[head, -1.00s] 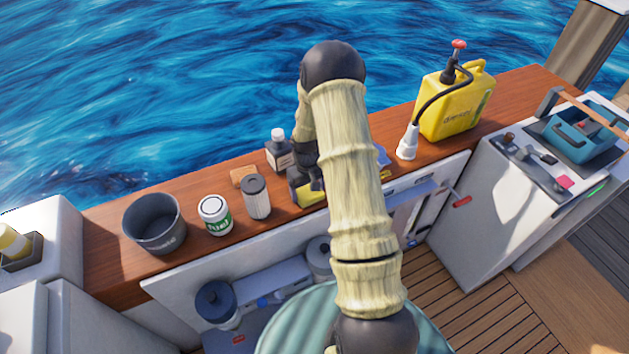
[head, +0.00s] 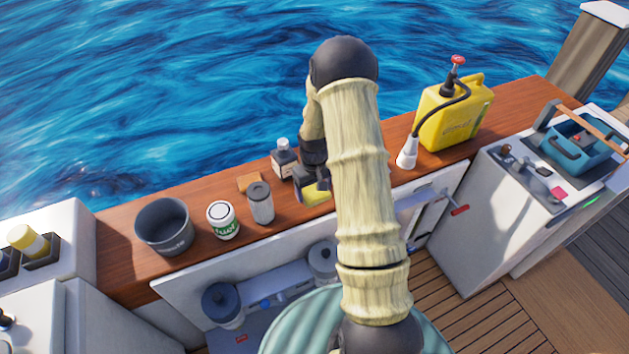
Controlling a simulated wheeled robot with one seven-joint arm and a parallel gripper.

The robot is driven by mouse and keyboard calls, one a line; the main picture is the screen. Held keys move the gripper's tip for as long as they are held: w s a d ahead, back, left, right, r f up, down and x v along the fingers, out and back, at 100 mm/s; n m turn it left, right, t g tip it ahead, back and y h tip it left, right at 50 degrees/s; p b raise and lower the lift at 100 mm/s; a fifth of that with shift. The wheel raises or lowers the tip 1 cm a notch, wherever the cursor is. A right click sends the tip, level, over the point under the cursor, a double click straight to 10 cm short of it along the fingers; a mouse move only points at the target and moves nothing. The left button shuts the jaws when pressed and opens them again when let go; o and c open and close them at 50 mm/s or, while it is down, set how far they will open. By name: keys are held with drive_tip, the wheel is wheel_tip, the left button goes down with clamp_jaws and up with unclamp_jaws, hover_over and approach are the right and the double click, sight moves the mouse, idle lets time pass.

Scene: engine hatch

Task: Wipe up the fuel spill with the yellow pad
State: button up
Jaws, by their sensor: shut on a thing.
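My gripper (head: 311,183) is low over the wooden ledge (head: 110,262), right of the grey cylinder, and partly hidden behind my own arm. It is shut on the yellow pad (head: 316,195), which shows just below the fingers at ledge height. I cannot tell whether the pad touches the wood. No fuel spill can be made out; my arm covers part of the ledge to the right of the pad.
Behind are a small bottle (head: 284,158) and a tan block (head: 250,182). A yellow jerrycan (head: 455,117) with a hose and white nozzle (head: 407,152) stands right.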

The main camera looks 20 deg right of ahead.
drive_tip(key=shift+r+p, duration=0.35)
drive_tip(key=shift+r, duration=0.45)
drive_tip(key=shift+a+f, duration=0.1)
drive_tip(key=shift+f, duration=0.05)
